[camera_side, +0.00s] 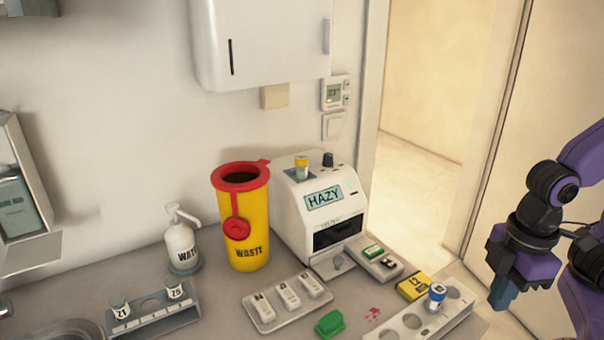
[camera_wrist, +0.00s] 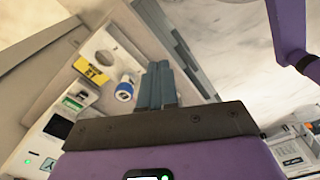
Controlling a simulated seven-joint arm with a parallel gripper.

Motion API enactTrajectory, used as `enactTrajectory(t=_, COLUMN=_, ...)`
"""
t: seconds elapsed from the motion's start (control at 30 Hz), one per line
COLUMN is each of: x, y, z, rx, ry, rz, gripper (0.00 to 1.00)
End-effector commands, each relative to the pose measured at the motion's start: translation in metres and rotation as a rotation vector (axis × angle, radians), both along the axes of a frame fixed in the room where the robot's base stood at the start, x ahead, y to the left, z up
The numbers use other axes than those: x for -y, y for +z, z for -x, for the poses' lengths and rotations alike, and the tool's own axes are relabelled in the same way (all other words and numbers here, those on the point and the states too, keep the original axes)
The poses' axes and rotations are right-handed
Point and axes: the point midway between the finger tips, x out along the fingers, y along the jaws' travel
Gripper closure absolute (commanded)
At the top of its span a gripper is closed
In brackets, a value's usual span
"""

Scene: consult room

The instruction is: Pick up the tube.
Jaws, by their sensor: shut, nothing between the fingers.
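A tube with a blue cap (camera_side: 435,297) stands in a white rack (camera_side: 412,322) with round holes, at the front right of the counter. It also shows in the wrist view (camera_wrist: 124,91), left of my fingers. A yellow-capped tube (camera_side: 302,167) sits in the top of a white machine (camera_side: 290,215) with a "HAZY" screen. Two white-capped tubes (camera_side: 119,306) (camera_side: 174,287) stand in a grey rack (camera_side: 152,318) at the left. My gripper (camera_side: 503,294) is shut and empty, right of the blue-capped tube and apart from it; its fingers show in the wrist view (camera_wrist: 161,84).
A yellow waste bin (camera_side: 249,225) with a red rim and a white pump bottle (camera_side: 181,245) stand behind. A tray of white pieces (camera_side: 288,301), a green block (camera_side: 330,323) and a yellow box (camera_side: 413,287) lie nearby. The counter ends at the right, below my gripper.

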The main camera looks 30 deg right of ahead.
Motion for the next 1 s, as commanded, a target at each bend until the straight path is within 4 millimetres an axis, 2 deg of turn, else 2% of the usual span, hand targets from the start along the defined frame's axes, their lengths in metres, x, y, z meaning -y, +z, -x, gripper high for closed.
enactTrajectory(t=0.07, x=0.000, y=0.000, z=0.000, rx=0.000, ry=0.000, rz=0.000, gripper=1.00)
enactTrajectory(t=0.1, x=0.000, y=0.000, z=0.000, rx=0.000, ry=0.000, rz=0.000, gripper=0.97)
enactTrajectory(t=0.17, x=0.000, y=0.000, z=0.000, rx=0.000, ry=0.000, rz=0.000, gripper=0.77)
enactTrajectory(t=0.2, x=0.000, y=0.000, z=0.000, rx=0.000, ry=0.000, rz=0.000, gripper=0.64)
enactTrajectory(t=0.3, x=0.000, y=0.000, z=0.000, rx=0.000, ry=0.000, rz=0.000, gripper=0.37)
enactTrajectory(t=0.57, x=0.000, y=0.000, z=0.000, rx=0.000, ry=0.002, rz=0.000, gripper=0.37)
enactTrajectory(t=0.67, x=-0.006, y=0.004, z=-0.008, rx=0.010, ry=0.035, rz=-0.004, gripper=0.37)
enactTrajectory(t=0.77, x=-0.021, y=0.015, z=-0.027, rx=0.036, ry=0.132, rz=-0.010, gripper=0.37)
enactTrajectory(t=1.0, x=-0.068, y=0.059, z=-0.107, rx=0.150, ry=0.526, rz=0.012, gripper=0.37)
